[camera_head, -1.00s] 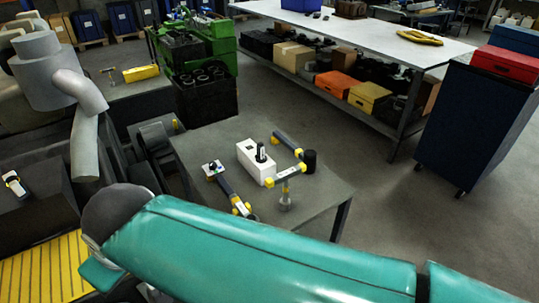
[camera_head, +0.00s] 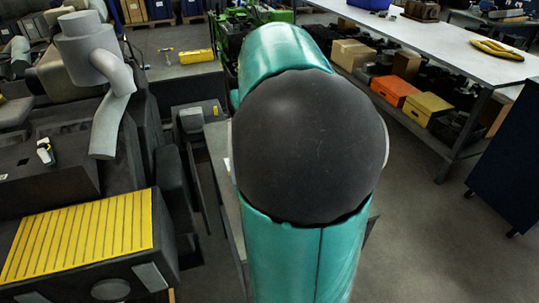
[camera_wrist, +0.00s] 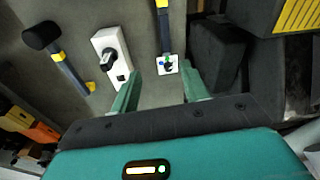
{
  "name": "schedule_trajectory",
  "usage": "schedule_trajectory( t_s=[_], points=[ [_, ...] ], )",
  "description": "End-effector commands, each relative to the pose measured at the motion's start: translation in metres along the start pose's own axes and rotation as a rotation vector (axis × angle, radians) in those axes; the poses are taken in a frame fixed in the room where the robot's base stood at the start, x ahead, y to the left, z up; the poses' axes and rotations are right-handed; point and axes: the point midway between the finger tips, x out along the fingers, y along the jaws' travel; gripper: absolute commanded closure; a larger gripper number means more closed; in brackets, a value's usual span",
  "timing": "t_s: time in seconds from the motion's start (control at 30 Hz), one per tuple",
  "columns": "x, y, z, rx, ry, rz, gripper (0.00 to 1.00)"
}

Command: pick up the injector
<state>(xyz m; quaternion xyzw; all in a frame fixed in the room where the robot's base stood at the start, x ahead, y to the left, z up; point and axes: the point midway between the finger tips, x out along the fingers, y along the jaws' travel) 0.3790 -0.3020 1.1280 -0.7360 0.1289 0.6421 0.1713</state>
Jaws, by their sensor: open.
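In the wrist view a white block (camera_wrist: 123,83) lies on the grey table (camera_wrist: 150,97), with a black and grey piece (camera_wrist: 107,60) on it. To its right a small white square plate (camera_wrist: 176,66) carries a small blue, green and dark piece (camera_wrist: 168,66), at the end of a grey and yellow bar (camera_wrist: 164,30). I cannot tell for sure which piece is the injector. My gripper (camera_wrist: 161,72) is open and empty. Its teal fingers point toward the plate, which appears between the fingertips. In the head view my arm hides the gripper and most of the table.
A black-headed, yellow-banded tool (camera_wrist: 62,62) lies left of the block. A dark engine with a yellow ribbed cover (camera_head: 80,237) and grey pipe (camera_head: 110,115) stands left of the table. A long workbench (camera_head: 440,45) is at the back right. The floor (camera_head: 440,235) at right is clear.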

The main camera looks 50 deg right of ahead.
Motion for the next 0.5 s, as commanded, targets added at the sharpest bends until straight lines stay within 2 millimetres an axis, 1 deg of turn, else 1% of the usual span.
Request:
schedule_trajectory(
  t_s=[0.03, 0.1, 0.2, 0.33, 0.43, 0.5],
  points=[
    [0.004, 0.026, -0.01, 0.031, -0.026, 0.021, 0.55],
    [0.007, 0.054, -0.018, 0.062, -0.054, 0.043, 0.55],
    [0.009, 0.085, -0.024, 0.089, -0.086, 0.071, 0.55],
    [0.011, 0.103, -0.028, 0.105, -0.108, 0.09, 0.55],
    [0.017, 0.108, -0.027, 0.108, -0.115, 0.094, 0.55],
    [0.026, 0.108, -0.026, 0.107, -0.115, 0.094, 0.55]
  ],
)
